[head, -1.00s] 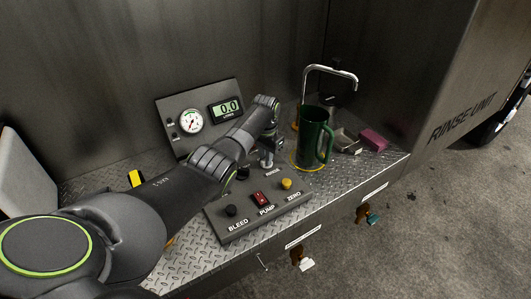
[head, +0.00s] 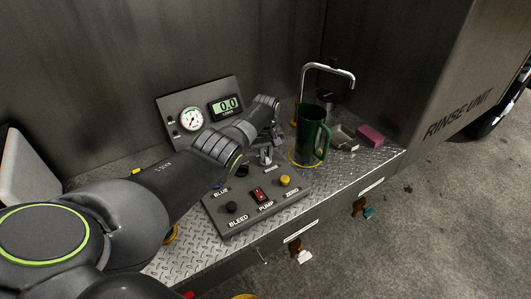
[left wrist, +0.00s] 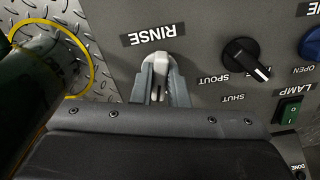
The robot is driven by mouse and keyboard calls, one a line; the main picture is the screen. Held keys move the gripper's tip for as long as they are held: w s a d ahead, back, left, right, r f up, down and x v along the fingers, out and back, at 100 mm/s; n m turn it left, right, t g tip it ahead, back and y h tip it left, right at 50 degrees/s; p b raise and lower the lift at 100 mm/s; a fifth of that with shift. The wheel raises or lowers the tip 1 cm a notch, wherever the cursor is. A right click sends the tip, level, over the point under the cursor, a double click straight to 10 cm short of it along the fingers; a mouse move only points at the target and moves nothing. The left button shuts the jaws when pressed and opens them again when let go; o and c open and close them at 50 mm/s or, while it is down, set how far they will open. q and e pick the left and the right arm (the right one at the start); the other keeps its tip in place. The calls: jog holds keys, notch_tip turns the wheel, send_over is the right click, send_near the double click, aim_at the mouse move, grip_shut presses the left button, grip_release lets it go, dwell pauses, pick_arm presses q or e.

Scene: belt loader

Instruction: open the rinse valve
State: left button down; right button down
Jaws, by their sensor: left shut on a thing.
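The rinse valve's pale grey lever (left wrist: 158,92) sits beside the RINSE label (left wrist: 156,34) on the grey panel in the left wrist view. My left gripper (left wrist: 160,80) has its two fingers on either side of this lever and is shut on it. In the head view the left gripper (head: 266,156) is low over the back of the panel, left of the green mug; the arm hides part of the panel. The lever's full shape and exact angle are hidden by the fingers. My right gripper is not in view.
A green mug (head: 308,135) stands in a yellow ring close to the gripper, near the tap spout (head: 330,68). A black SPOUT knob (left wrist: 246,58), a green LAMP switch (left wrist: 289,110) and a blue knob (left wrist: 311,44) are nearby. A pink block (head: 369,135) lies at right.

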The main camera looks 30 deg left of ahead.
pick_arm(q)
jog(key=shift+w+r+n, duration=0.1)
jog(key=shift+w+n, duration=0.05)
jog(key=shift+n, duration=1.45)
jog(key=c, duration=1.4)
grip_release()
jog(key=shift+c, duration=0.2)
